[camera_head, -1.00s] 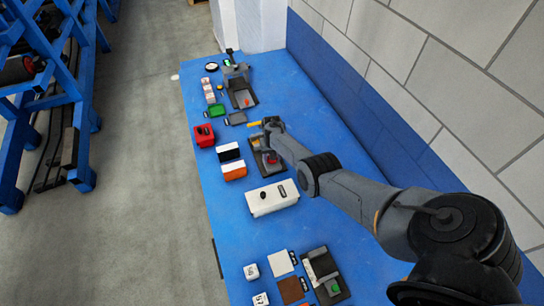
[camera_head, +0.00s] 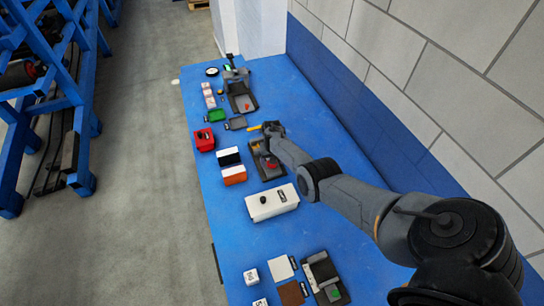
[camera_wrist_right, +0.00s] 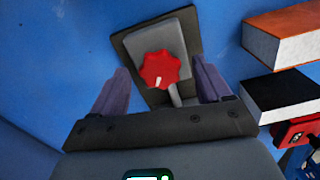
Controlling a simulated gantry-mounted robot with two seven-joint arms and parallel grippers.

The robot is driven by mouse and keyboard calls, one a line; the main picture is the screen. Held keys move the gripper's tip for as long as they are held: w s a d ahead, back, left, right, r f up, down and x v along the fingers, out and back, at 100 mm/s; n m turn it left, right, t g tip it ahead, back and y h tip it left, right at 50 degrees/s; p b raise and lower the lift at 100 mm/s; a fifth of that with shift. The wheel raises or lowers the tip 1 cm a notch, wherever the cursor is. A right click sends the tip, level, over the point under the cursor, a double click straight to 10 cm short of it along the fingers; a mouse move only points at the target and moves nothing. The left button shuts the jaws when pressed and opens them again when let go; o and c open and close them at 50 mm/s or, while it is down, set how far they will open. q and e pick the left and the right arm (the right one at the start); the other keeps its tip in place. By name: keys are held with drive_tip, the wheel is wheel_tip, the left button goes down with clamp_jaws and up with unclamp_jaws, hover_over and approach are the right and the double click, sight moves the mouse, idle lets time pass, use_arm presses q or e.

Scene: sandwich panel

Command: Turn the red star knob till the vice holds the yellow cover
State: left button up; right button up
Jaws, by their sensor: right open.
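The red star knob (camera_wrist_right: 160,69) sits on a grey plate (camera_wrist_right: 158,45) in the right wrist view, with a pale rod below it. My right gripper (camera_wrist_right: 162,85) is open, one dark finger on each side of the knob, with gaps between. In the head view the right gripper (camera_head: 272,132) is over the far side of a dark tray-like unit (camera_head: 268,173), which seems to be the vice. A small yellow piece (camera_head: 254,127) shows just left of the gripper; I cannot tell whether it is the cover or whether anything grips it. The jaws are hidden.
Beside the unit are a black-and-white block (camera_head: 229,157), an orange-and-white block (camera_head: 234,175) and a red box (camera_head: 204,139). A white box (camera_head: 272,203) stands nearer. More trays and tiles lie at both ends of the blue table (camera_head: 225,225). A wall runs along the right.

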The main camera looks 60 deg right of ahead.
wheel_tip(320, 180, up, 11)
drive_tip(key=p, duration=0.4)
drive_tip(key=shift+f, duration=0.15)
